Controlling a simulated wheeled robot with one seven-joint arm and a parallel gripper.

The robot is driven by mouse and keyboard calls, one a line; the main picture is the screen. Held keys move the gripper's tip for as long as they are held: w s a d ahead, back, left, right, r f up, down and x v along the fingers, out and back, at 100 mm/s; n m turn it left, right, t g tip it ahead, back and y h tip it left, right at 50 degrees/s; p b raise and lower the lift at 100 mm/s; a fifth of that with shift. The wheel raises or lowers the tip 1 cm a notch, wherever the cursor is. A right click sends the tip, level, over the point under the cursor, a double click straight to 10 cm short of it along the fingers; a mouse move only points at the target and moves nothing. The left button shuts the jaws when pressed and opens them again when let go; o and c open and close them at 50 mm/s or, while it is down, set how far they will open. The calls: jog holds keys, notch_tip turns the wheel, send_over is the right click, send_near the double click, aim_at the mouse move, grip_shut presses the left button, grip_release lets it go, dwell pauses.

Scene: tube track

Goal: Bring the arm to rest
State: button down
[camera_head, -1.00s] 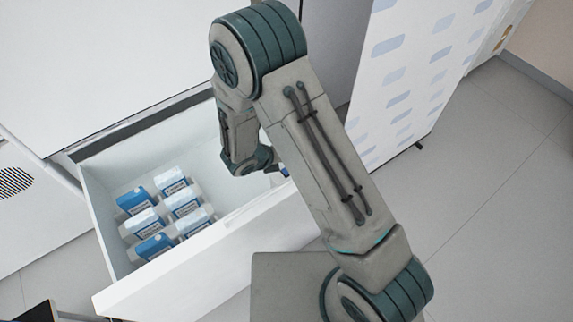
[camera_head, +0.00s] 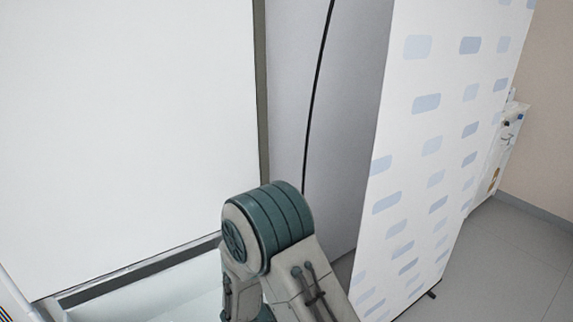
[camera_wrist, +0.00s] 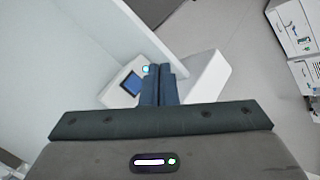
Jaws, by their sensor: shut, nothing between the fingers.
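My gripper (camera_wrist: 159,72) shows in the wrist view with its two dark blue fingers side by side, shut and empty. In the head view my arm (camera_head: 268,235) rises from the bottom edge, bent at a teal joint. The gripper is hidden or out of frame there.
In the head view the open white drawer (camera_head: 160,302) shows only partly at the lower left, below a large white panel (camera_head: 130,130). A tall white panel with blue dashes (camera_head: 430,130) stands right of the arm. The wrist view shows a small dark blue screen (camera_wrist: 131,84) beyond the fingers.

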jog(key=s+d+r+m+g, duration=0.25)
jog(key=d+r+m, duration=0.35)
jog(key=r+m, duration=0.3)
jog(key=s+d+r+m+g, duration=0.2)
jog(key=s+d+r+m, duration=0.1)
jog(key=d+r+m, duration=0.5)
jog(key=s+r+m+y+p, duration=0.1)
jog(key=s+r+m+y, duration=0.5)
jog(key=s+r+m, duration=0.5)
jog(key=shift+s+d+r+m+t+y, duration=0.2)
jog(key=shift+s+m+t+y, duration=0.25)
jog(key=shift+m, duration=3.45)
jog(key=shift+s+d, duration=0.1)
jog(key=shift+s, duration=0.05)
